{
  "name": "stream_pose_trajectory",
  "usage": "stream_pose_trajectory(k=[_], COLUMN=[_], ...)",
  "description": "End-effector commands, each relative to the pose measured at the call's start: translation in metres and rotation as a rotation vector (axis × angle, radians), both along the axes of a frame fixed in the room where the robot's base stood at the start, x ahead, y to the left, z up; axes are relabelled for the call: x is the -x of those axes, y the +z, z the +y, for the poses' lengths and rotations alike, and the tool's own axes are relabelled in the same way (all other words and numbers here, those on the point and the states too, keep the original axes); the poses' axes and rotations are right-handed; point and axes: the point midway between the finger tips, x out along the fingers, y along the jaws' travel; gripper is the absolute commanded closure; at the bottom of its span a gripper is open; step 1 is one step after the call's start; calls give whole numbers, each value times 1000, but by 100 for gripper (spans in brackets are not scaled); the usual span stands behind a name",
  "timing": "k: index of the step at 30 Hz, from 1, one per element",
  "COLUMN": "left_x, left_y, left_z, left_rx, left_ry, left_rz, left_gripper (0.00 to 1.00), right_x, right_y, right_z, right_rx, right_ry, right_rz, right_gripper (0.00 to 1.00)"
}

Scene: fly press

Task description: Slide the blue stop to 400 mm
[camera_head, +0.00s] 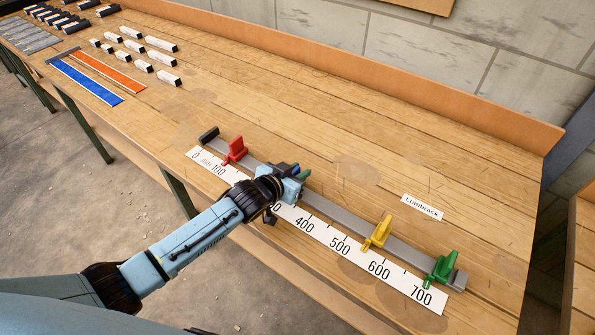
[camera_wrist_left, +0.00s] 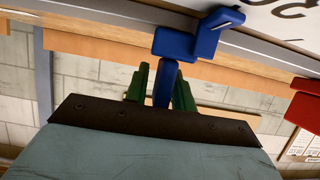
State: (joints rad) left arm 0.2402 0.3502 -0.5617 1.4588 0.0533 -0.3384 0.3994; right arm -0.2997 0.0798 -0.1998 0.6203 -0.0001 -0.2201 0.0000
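A grey rail with a white millimetre scale (camera_head: 325,236) runs along the bench. The blue stop is mostly hidden behind my left gripper (camera_head: 302,175) in the head view, near the 300 mark. In the left wrist view the blue stop (camera_wrist_left: 190,43) shows clearly, with its upright handle between the green fingers of my left gripper (camera_wrist_left: 160,75). The fingers are close to the handle; whether they press on it is not clear. The printed 400 (camera_head: 305,225) is visible to the right of the gripper. My right gripper is not in view.
A red stop (camera_head: 235,150) sits near 100, left of my gripper. A yellow stop (camera_head: 378,233) stands right of 500, and a green stop (camera_head: 441,268) near the rail's right end. The rail between my gripper and the yellow stop is clear. A Lumbrack label (camera_head: 422,207) lies behind.

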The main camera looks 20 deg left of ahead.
Motion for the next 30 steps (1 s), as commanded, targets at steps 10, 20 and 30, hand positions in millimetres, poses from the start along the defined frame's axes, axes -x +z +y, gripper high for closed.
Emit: stream_pose_trajectory(k=[10, 20, 30], left_x=[0, 9, 32], left_y=[0, 1, 0], left_z=[0, -24, -86], left_rx=[0, 7, 7], left_ry=[0, -1, 0], left_rz=[0, 4, 4], left_gripper=[100, 100, 100], right_x=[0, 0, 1], right_y=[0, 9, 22], right_z=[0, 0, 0], right_rx=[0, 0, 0], right_ry=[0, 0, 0], right_rz=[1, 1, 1], right_gripper=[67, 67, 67])
